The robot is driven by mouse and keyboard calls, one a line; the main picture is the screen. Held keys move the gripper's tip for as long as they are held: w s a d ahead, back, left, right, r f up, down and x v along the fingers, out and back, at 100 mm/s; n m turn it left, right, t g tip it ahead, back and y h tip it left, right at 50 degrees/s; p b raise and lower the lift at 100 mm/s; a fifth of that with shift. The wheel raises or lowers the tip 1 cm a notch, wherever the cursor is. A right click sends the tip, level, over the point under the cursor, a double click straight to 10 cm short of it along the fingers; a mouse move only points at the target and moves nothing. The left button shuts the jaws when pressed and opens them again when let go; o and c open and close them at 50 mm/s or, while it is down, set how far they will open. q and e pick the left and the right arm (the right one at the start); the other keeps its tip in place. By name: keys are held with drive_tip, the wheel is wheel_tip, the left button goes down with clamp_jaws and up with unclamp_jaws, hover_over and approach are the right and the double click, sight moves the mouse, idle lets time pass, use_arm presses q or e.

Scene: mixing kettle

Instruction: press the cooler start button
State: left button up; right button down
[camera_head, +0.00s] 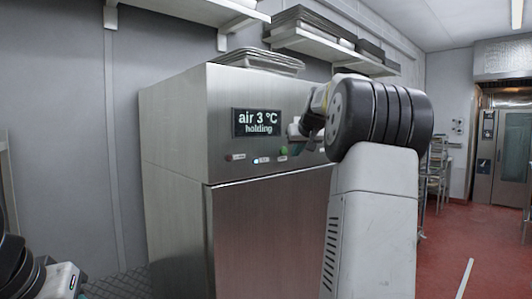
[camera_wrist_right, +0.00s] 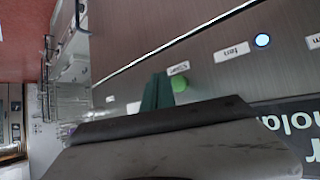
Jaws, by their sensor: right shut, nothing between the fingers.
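The steel cooler (camera_head: 270,225) stands ahead, with a dark display (camera_head: 258,122) reading "air 3 °C holding". Below the display is a row of small labelled buttons. The green button (camera_head: 283,151) is at the right of the row; it also shows in the right wrist view (camera_wrist_right: 180,84), beside a small white label. My right gripper (camera_head: 299,147) is shut and empty. Its dark green fingertips (camera_wrist_right: 158,92) are right beside the green button; I cannot tell whether they touch the panel. Part of my left arm shows at the lower left; its finger state is unclear.
A blue-lit button (camera_wrist_right: 262,40) labelled "fan" and a red button (camera_head: 229,157) are on the same panel. Trays (camera_head: 259,60) lie on the cooler's top, under wall shelves (camera_head: 320,45). Red floor (camera_head: 470,245) is open at the right.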

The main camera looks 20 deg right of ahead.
drive_tip(key=shift+w+a, duration=0.3)
drive_tip(key=shift+w, duration=0.5)
drive_tip(key=shift+w, duration=0.1)
idle(1.4)
drive_tip(key=shift+w+a, duration=0.15)
drive_tip(key=shift+w, duration=0.15)
drive_tip(key=shift+w+a, duration=0.2)
drive_tip(key=shift+w, duration=0.2)
idle(0.7)
drive_tip(key=shift+s, duration=0.15)
drive_tip(key=shift+s+d, duration=0.3)
drive_tip(key=shift+s, duration=0.35)
drive_tip(key=shift+s+d, duration=0.35)
drive_tip(key=shift+s, duration=0.4)
drive_tip(key=shift+s+d, duration=0.3)
drive_tip(key=shift+s, duration=0.5)
drive_tip(key=shift+s+d, duration=0.35)
drive_tip(key=shift+s, duration=0.4)
